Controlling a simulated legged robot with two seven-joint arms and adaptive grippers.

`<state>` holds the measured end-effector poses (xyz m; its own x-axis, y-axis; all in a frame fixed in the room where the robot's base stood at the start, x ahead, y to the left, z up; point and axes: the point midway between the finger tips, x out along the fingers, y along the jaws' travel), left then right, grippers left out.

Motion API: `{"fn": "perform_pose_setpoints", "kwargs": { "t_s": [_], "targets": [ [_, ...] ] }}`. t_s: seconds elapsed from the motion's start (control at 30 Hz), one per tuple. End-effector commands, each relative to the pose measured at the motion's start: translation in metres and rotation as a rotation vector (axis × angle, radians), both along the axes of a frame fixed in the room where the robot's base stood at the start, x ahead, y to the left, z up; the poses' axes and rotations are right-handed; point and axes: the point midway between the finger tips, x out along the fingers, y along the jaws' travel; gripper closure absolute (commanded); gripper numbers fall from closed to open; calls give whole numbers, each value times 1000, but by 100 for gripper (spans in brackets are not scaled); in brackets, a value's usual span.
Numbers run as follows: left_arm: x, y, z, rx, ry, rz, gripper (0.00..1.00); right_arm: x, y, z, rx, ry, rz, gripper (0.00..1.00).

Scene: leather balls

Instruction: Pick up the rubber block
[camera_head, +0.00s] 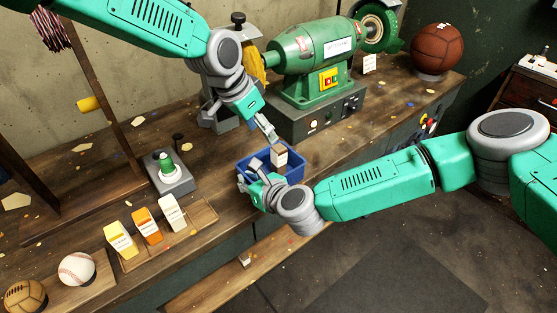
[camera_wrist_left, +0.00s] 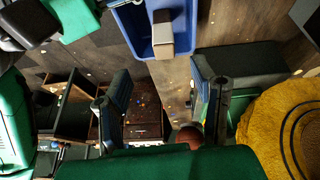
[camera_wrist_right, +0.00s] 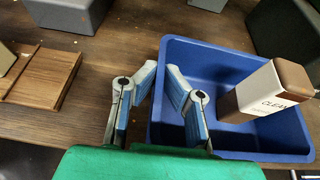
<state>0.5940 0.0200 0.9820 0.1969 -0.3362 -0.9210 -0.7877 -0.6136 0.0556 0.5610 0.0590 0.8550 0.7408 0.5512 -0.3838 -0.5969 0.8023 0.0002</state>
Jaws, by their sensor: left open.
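The block (camera_head: 279,155), white with a brown end and printed "CLEAN", is tilted inside the blue bin (camera_head: 297,172). It also shows in the right wrist view (camera_wrist_right: 270,92) and at the top of the left wrist view (camera_wrist_left: 163,38). My left gripper (camera_head: 271,133) is open and empty, just above and left of the block, with its fingers wide apart in its wrist view (camera_wrist_left: 165,100). My right gripper (camera_head: 252,182) has its fingers closed in on the bin's left wall, one on each side (camera_wrist_right: 160,75). Whether both fingertips touch the wall is hard to see.
A green bench grinder (camera_head: 308,65) stands behind the bin. Yellow (camera_head: 121,240), orange (camera_head: 147,226) and white (camera_head: 171,213) blocks stand on a wooden tray at the left. A baseball (camera_head: 77,269) and brown balls (camera_head: 25,297) (camera_head: 437,48) lie on the bench.

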Motion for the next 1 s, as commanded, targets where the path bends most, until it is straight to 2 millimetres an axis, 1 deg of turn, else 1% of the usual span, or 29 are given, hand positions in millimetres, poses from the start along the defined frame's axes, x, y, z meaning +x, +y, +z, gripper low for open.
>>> {"fn": "perform_pose_setpoints", "kwargs": {
  "t_s": [0.07, 0.13, 0.3, 0.4, 0.67, 0.8, 0.9, 1.0],
  "targets": [
    [3, 1, -2, 26, -30, -53, 48, 1, -1, 0, 0, -1, -2, 100],
    [5, -1, -9, 36, -39, -75, 48, 1, -1, 0, 0, -1, -2, 100],
    [12, -11, -37, 38, -41, -79, 48, 1, 0, 0, 0, -1, -1, 100],
    [16, -16, -51, 37, -42, -77, 48, 1, 0, 0, 0, -1, -1, 100],
    [20, -23, -69, 36, -41, -76, 48, 0, 0, 0, 0, -1, -2, 100],
    [26, -35, -88, 35, -40, -76, 48, 0, 0, 0, 0, -1, -1, 100],
    [30, -39, -100, 35, -41, -74, 48, 0, 0, 0, 0, -1, -1, 100],
    [32, -41, -106, 35, -42, -74, 48, 0, 0, 0, 0, -1, -1, 100]
  ]
}}
